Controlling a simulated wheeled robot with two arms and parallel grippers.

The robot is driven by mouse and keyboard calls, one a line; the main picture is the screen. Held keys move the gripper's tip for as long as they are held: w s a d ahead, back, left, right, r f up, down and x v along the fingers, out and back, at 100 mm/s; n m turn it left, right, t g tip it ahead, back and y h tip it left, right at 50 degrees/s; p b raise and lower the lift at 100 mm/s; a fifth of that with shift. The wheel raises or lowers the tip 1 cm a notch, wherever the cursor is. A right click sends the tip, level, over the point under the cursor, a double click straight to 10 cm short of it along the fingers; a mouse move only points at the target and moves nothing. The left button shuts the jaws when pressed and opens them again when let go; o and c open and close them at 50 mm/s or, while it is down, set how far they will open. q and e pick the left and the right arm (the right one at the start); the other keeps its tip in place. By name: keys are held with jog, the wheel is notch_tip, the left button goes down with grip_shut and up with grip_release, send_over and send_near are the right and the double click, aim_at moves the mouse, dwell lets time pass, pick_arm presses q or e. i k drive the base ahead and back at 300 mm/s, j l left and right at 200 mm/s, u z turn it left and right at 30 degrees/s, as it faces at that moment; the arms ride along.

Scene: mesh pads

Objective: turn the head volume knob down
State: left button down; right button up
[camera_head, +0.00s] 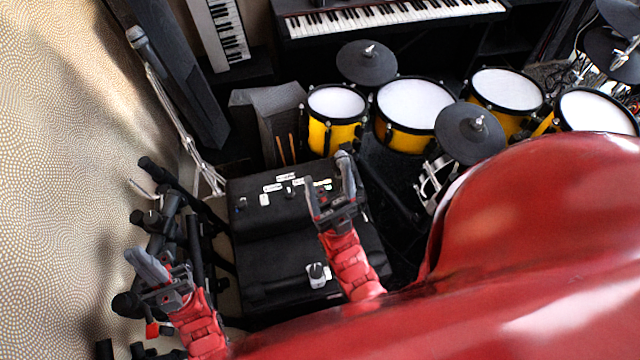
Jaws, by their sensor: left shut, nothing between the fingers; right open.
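A black amplifier-like box (262,222) stands in the middle of the head view, with small white labels and small knobs on its top panel. The label text is too small to read, so I cannot tell which knob is the head volume knob. My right gripper (330,184) is open, its fingers apart over the right part of this panel, hiding some of it. I cannot tell whether it touches anything. My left gripper (147,263) is shut and empty, well to the left of the box, near dark stands.
A small white device (317,275) sits on the lower black surface. A microphone stand (178,115) and dark tripod-like stands (165,225) are on the left. Yellow drums (335,115) and cymbals (470,132) are at the right, keyboards (390,14) at the back.

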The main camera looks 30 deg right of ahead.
aim_at(242, 205)
jog(key=z, duration=0.8)
jog(key=k+j, duration=0.6)
jog(key=j+z, duration=0.05)
